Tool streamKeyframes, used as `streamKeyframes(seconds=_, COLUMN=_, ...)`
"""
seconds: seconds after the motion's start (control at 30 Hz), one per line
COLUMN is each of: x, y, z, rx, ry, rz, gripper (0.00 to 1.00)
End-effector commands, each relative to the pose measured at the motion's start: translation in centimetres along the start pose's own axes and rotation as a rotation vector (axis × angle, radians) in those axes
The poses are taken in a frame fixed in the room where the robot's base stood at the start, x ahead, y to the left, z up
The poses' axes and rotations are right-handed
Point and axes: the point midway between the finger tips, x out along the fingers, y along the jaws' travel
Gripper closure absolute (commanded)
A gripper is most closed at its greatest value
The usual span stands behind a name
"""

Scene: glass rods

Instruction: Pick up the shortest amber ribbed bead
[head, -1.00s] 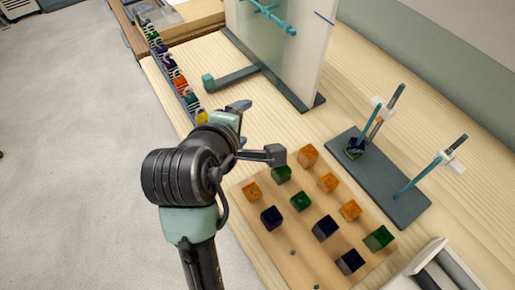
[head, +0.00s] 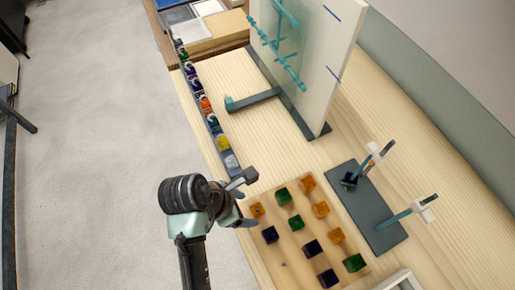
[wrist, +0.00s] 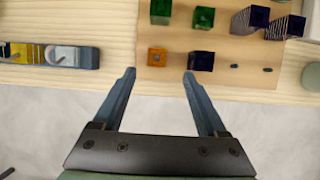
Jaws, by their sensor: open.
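Several amber beads stand on a light wooden board (head: 283,241). The one nearest my gripper (head: 257,210) looks the smallest and lowest of them; it also shows in the wrist view (wrist: 157,57). Other amber beads stand at the back (head: 307,183), in the middle (head: 321,209) and further front (head: 337,235). My gripper (wrist: 159,73) is open and empty. In the wrist view the small amber bead lies just beyond the gap between the fingertips, roughly centred; neither finger visibly touches it.
A dark blue bead (wrist: 201,61) stands right beside the small amber one, close beyond the right fingertip. Green beads (wrist: 160,12) stand behind. A rack of coloured pieces (head: 205,105) runs along the table's left edge. A grey stand (head: 370,212) with rods is at the right.

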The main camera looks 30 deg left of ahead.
Motion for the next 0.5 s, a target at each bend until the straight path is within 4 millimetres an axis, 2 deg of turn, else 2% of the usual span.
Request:
streamKeyframes(seconds=0.1, x=1.4, y=0.0, z=0.0, rx=0.002, ry=0.0, rz=-0.001, gripper=0.25)
streamKeyframes(seconds=0.27, x=2.3, y=0.1, z=0.0, rx=0.002, ry=0.0, rz=-0.001, gripper=0.25)
streamKeyframes(seconds=0.5, x=5.5, y=0.5, z=-0.4, rx=0.002, ry=0.001, rz=-0.001, gripper=0.25)
